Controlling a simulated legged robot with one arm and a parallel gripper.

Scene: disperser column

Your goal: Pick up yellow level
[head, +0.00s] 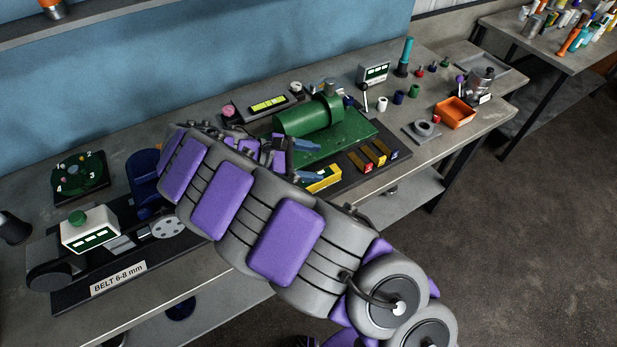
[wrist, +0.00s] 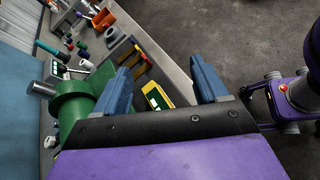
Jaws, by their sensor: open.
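The yellow level (head: 322,179) lies at the front edge of the dark base, beside the green motor, in the head view. My arm partly hides its left end there. In the wrist view the yellow level (wrist: 157,97) shows between the two blue fingers, beyond the palm. My gripper (wrist: 160,68) is open, with nothing held between its fingers. In the head view my gripper (head: 312,161) is above and close to the level, its fingers pointing right. I cannot tell the exact gap to the level.
The green motor (head: 310,117) stands right behind the level. Several brown blocks with coloured ends (head: 375,155) lie to its right. An orange bin (head: 455,113) and a grey ring block (head: 422,130) are further right. A belt unit (head: 105,265) sits at the left.

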